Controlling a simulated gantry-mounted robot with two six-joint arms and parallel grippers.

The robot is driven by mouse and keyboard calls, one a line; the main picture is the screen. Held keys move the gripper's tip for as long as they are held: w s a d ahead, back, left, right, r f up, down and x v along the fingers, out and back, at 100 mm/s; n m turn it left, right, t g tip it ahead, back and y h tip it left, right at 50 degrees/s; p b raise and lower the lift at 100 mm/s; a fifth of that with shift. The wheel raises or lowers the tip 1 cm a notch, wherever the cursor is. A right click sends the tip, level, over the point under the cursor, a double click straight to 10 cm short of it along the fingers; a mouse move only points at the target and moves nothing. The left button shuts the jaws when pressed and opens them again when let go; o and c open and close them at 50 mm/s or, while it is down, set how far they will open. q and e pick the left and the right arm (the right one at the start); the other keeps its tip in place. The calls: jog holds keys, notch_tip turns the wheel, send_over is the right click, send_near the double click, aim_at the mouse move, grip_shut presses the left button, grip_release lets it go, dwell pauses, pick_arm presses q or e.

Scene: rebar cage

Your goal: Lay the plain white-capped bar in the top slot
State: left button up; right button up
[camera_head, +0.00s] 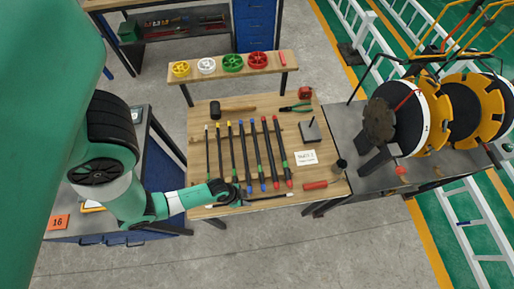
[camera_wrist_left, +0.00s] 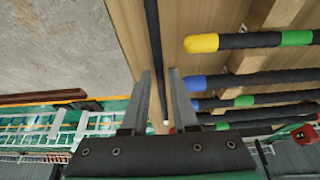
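A plain dark bar (camera_head: 265,198) with white ends lies along the front edge of the wooden table, apart from the row of other bars. My left gripper (camera_head: 235,193) is over its left half and hides part of it. In the left wrist view the bar (camera_wrist_left: 154,45) runs between the two parted fingers (camera_wrist_left: 162,95), its white tip just beyond them. The fingers look open, with gaps beside the bar; I cannot tell the height between them. Notched orange discs (camera_head: 437,108) stand on the right bench; which notch is the top slot is unclear. My right gripper is out of view.
Several bars with yellow, blue and red caps (camera_head: 264,150) lie close behind the gripper. A mallet (camera_head: 232,109), pliers (camera_head: 296,107), a metal stand (camera_head: 311,130), a note (camera_head: 305,157) and a red-handled tool (camera_head: 315,185) also lie on the table (camera_head: 335,186).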

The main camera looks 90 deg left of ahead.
pick_arm(q)
jog(key=shift+s+r+p, duration=0.1)
jog(key=shift+r+p, duration=0.25)
jog(key=shift+r, duration=0.2)
jog(key=p+v, duration=0.4)
jog(key=v, duration=0.7)
jog(key=shift+r, duration=0.15)
